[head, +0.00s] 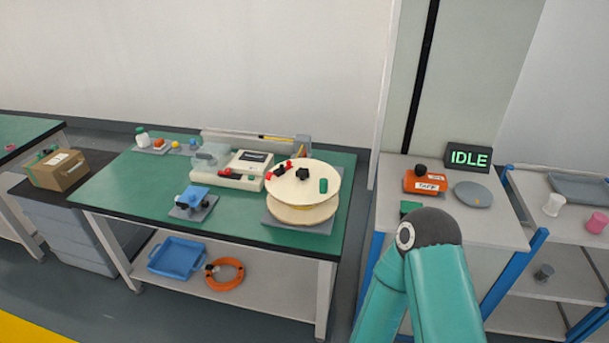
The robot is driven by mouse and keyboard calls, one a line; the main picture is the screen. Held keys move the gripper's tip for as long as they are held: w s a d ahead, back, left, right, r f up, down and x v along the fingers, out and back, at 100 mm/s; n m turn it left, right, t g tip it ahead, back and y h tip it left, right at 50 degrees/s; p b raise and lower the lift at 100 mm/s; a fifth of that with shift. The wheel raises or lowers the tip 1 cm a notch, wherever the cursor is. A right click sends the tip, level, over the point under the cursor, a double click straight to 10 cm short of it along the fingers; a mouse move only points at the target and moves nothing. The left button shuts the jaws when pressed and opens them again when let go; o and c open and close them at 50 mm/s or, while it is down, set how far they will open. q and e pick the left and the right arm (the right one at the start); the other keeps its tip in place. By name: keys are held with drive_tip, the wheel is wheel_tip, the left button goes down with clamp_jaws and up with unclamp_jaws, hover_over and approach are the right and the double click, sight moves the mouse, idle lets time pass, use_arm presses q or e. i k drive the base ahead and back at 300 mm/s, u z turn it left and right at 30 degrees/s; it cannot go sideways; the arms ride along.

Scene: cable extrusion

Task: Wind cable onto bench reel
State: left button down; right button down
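The bench reel (318,176) is a cream spool with two wide round flanges. It lies flat on a grey plate (318,228) at the right end of the green bench (130,199). Small red, black and green pieces sit on its upper flange. An orange cable coil (237,283) lies on the bench's lower shelf. I cannot tell if any cable is on the reel's core. A teal arm of mine is bent at the lower right, with its elbow in front of the right-hand cabinet. Neither of my grippers shows in the head view.
A white machine (242,170) stands left of the reel, and a blue clamp-like device (194,197) sits in front. A blue tray (175,258) is on the lower shelf. The right-hand cabinet holds an "IDLE" display (468,158), an orange box (424,182) and a grey disc (473,194).

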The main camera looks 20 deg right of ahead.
sight(292, 200)
drive_tip(key=i, duration=0.9)
drive_tip(key=z, duration=0.05)
